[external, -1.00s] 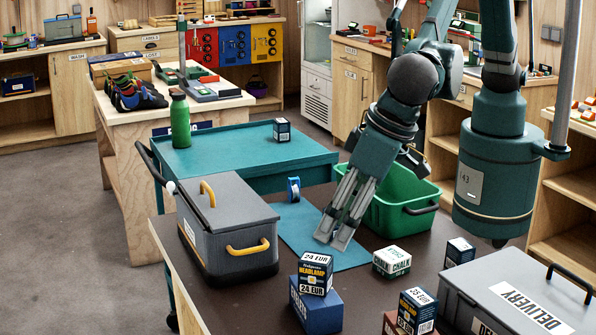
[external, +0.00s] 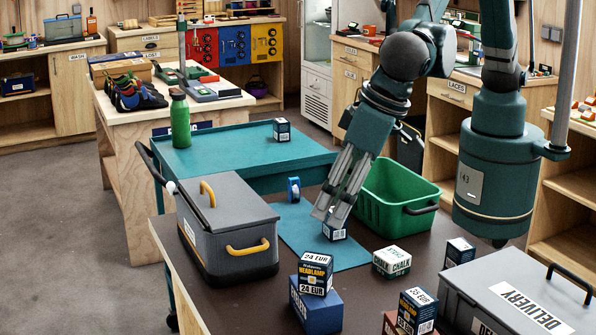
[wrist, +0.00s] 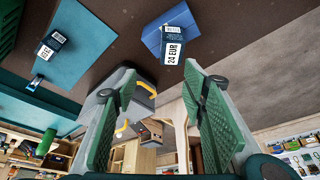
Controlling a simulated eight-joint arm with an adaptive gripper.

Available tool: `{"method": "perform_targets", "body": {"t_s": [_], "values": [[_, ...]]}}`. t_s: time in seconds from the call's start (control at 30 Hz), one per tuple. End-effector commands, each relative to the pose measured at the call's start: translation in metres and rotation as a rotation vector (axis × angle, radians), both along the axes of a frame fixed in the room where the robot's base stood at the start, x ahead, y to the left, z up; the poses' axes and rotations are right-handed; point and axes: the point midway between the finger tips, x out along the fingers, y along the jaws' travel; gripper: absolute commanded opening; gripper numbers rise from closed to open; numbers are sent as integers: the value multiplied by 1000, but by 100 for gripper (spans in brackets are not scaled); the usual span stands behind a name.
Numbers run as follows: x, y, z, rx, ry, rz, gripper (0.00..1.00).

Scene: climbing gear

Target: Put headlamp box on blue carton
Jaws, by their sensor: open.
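The headlamp box (external: 315,274), dark with a yellow label band and a 24 EUR tag, sits on top of the blue carton (external: 320,311) near the table's front. In the wrist view the box (wrist: 176,48) shows its price tag, with the blue carton (wrist: 152,40) beneath it. My gripper (external: 331,208) is open and empty, above the blue mat, behind the box and apart from it. In the wrist view its two fingers (wrist: 162,88) are spread wide with nothing between them touching them.
A small dark box (external: 334,230) on the blue mat (external: 300,233) is partly hidden by my fingers. A green bin (external: 397,205) stands right, a grey toolbox (external: 228,232) left. A chalk box (external: 391,262) and the delivery case (external: 518,292) stand at front right.

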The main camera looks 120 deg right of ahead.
Motion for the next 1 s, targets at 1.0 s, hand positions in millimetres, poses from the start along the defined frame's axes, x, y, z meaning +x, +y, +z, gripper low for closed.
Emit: {"method": "perform_targets", "body": {"t_s": [1.0], "values": [[-107,-193,144,48,-11,278,42]]}}
